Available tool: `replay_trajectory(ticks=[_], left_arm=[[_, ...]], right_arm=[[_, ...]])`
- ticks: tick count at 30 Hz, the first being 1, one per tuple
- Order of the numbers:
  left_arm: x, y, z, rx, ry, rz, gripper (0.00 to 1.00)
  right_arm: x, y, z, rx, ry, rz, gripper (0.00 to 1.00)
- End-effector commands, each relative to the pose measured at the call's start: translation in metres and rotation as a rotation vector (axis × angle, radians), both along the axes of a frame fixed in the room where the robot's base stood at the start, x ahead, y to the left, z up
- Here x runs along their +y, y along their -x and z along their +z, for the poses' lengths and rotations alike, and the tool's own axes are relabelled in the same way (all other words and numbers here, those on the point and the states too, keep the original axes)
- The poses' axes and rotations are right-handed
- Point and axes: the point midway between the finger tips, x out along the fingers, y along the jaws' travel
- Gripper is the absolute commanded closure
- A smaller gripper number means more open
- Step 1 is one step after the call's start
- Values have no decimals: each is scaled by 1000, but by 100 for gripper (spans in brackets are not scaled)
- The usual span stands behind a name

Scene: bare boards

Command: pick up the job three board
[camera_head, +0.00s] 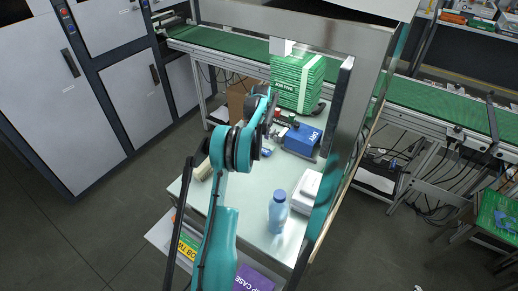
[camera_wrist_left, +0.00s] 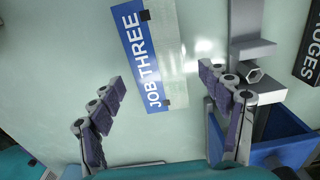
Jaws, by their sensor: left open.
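The job three board (camera_wrist_left: 151,58) shows in the left wrist view as a flat piece with a blue strip lettered JOB THREE, a pale clear part beside it and small black clips. It lies on a pale surface. My left gripper (camera_wrist_left: 160,78) is open, with its two fingers spread either side of the board's near end and nothing between them held. I cannot tell how far above the surface the fingers are. In the head view the board is not clear, with my left arm in front. My right gripper is not in view.
A blue box (camera_head: 301,139) stands right of my left arm, near a green stack (camera_head: 297,82). A blue bottle (camera_head: 278,212) and a white box (camera_head: 306,191) stand on the pale table (camera_head: 254,190). A dark GAUGES sign (camera_wrist_left: 309,52) is at the wrist view's right.

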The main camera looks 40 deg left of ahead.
Motion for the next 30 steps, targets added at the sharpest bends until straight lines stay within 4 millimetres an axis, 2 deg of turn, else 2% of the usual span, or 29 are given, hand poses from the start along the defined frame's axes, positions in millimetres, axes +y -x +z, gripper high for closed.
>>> replay_trajectory(ticks=[30], left_arm=[[0, 0, -8, 0, 0, 1, 22]], right_arm=[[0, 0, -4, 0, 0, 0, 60]])
